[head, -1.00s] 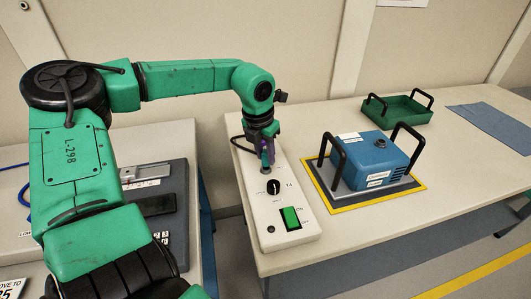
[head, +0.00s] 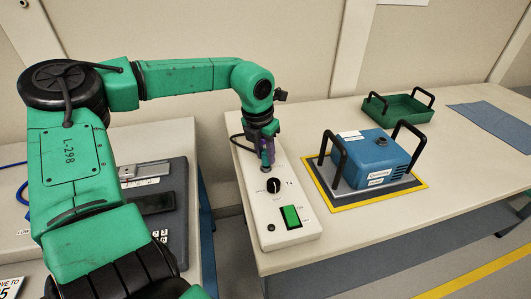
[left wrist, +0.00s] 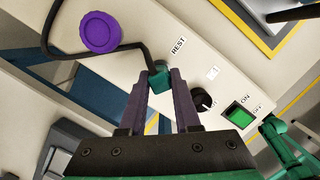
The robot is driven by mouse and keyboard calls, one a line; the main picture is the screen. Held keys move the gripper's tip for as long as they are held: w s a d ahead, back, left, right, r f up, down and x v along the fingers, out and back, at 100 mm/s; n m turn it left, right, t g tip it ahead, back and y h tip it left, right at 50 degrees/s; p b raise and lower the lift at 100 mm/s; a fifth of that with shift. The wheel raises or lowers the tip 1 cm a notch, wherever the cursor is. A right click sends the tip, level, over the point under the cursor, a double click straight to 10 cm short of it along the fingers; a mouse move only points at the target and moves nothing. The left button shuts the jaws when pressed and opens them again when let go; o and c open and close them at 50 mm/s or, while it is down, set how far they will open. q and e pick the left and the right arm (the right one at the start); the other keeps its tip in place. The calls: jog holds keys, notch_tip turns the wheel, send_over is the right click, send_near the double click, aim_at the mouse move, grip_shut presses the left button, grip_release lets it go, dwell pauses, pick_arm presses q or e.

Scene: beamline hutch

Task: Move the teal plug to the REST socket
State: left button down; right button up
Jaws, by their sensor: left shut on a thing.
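My left gripper (head: 267,160) points down at the far part of a white control panel (head: 255,205). In the left wrist view its purple fingers (left wrist: 160,98) are shut on the teal plug (left wrist: 160,74). A black cable (left wrist: 120,47) runs from the plug and loops to the left. Whether the plug is seated in a socket is hidden by the fingers.
The panel also has a black knob (head: 274,186) and a green switch (head: 290,217), both near the gripper. A blue box with black handles (head: 378,160) stands right on a yellow-edged mat. A green tray (head: 400,110) and blue cloth (head: 490,122) lie farther back. A purple ribbed disc (left wrist: 100,32) shows in the wrist view.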

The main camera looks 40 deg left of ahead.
pick_arm(q)
jog(key=shift+f+b, duration=0.35)
jog(key=shift+f, duration=0.1)
jog(key=c, duration=0.5)
grip_release()
jog(key=shift+c, duration=0.2)
notch_tip(320, 180, up, 14)
jog(key=s, duration=0.3)
jog(key=shift+d+r, duration=0.15)
jog(key=shift+r, duration=0.05)
